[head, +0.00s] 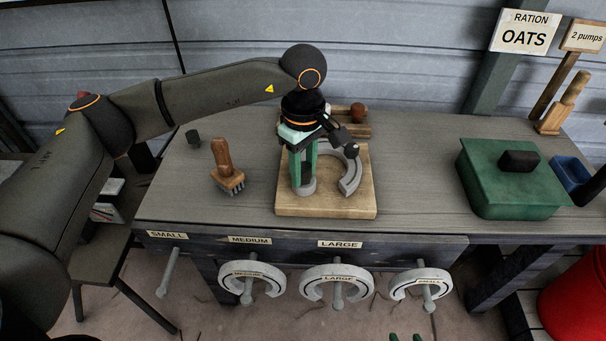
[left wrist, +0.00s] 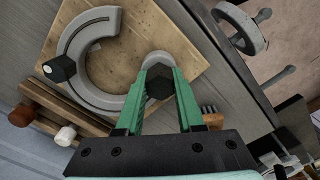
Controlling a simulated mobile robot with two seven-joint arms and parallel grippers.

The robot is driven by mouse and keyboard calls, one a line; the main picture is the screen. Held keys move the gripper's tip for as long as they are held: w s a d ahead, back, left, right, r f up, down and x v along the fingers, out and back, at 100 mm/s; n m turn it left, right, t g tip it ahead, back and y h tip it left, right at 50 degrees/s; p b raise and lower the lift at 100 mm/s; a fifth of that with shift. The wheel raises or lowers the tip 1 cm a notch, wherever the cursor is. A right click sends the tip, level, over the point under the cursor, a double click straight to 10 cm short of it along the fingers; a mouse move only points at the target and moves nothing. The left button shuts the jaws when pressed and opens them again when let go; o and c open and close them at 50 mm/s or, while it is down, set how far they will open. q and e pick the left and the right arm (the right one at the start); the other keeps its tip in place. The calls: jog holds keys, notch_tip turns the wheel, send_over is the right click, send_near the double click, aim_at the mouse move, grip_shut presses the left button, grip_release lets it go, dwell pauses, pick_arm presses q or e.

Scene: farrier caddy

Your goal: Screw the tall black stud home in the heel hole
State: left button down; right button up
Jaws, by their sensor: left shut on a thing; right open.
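A grey horseshoe (head: 351,172) lies on a square wooden board (head: 335,207); it also shows in the left wrist view (left wrist: 84,78). My left gripper (head: 304,180) points down over the near-left heel end of the shoe. Its green fingers are shut on a black hexagonal stud (left wrist: 159,83), which sits over that heel end (left wrist: 152,59). The heel hole and the stud's lower end are hidden, so I cannot tell how deep it sits. A second black stud (left wrist: 60,68) stands on the shoe's other side. My right gripper (head: 405,337) barely shows at the bottom edge, open.
A wooden-handled brush (head: 223,160) and a small black block (head: 193,137) are left of the board. A wooden rack (left wrist: 60,115) is behind it. A green box (head: 490,185) stands right. Labelled horseshoes (head: 338,268) hang along the front. The bench between board and box is clear.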

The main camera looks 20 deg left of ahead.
pick_arm(q)
jog(key=shift+f+m+b, duration=0.15)
jog(key=shift+m+b, duration=0.25)
jog(key=shift+m, duration=0.7)
jog(key=m, duration=0.2)
jog(key=shift+m+b, duration=0.35)
jog(key=shift+m, duration=0.05)
jog(key=shift+c, duration=2.2)
grip_release()
